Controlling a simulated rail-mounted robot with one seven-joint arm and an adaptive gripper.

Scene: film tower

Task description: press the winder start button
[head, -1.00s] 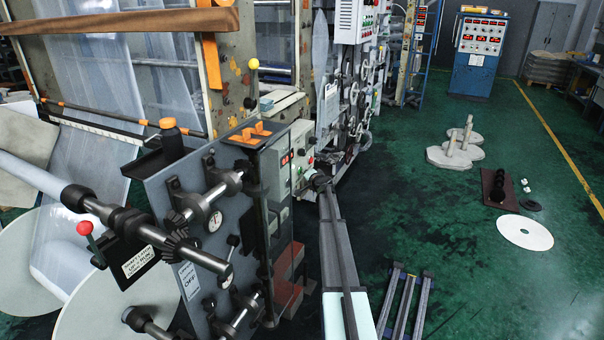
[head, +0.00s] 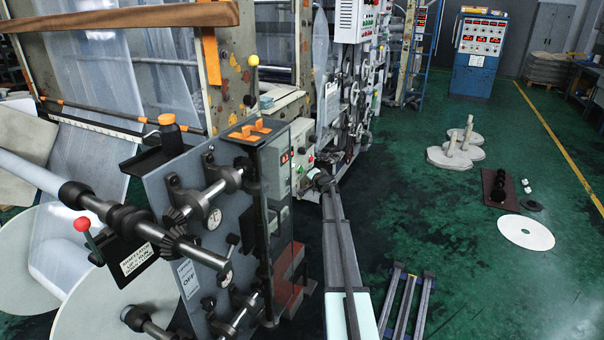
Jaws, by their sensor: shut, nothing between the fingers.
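The winder control box (head: 302,142) is a pale panel with small coloured buttons and a red lit display, beside the dark grey winder frame (head: 215,265). A small green button (head: 311,158) shows on its face, near the tip of my arm. The lettering by the buttons is too small to read, so I cannot tell which is the start button. My gripper (head: 321,178) is dark, small in the head view and shut with nothing in it. It is just below and right of the buttons. I cannot tell whether it touches the panel.
A red-knobbed lever (head: 82,225) and large film roll ends stand at the left. A yellow-knobbed lever (head: 252,62) rises behind the box. A tall machine with rollers and a white cabinet (head: 355,20) stands beyond.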

